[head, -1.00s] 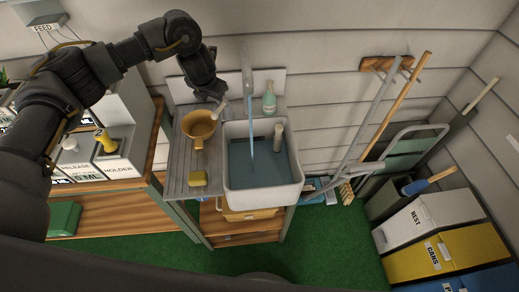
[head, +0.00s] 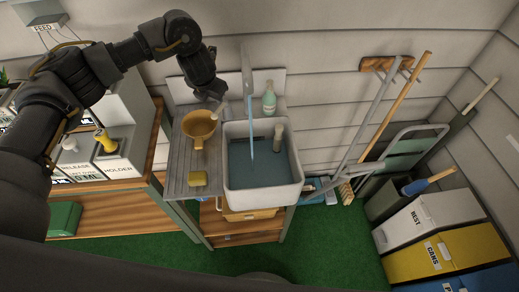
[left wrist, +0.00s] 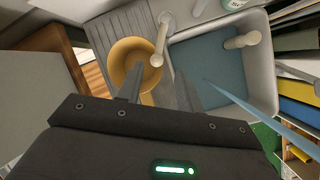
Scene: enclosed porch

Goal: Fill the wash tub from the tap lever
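The white wash tub (head: 263,203) holds blue-grey water, and a pale standpipe (head: 278,135) rises above the surface. A blue stream (head: 250,125) falls into it from the grey tap spout (head: 247,62). The pale tap lever (left wrist: 162,38) is beside the tub, at the back of the drainboard. My left gripper (left wrist: 158,80) is open. Its two fingers are apart, with the lever's rounded end between or just beyond their tips; contact cannot be told. In the head view the left gripper (head: 214,97) is at the lever, partly hiding it. My right gripper is not in view.
A green bottle (head: 269,98) stands behind the tub. Brooms and bins (head: 425,215) are at right. Green floor (head: 335,240) is open in front.

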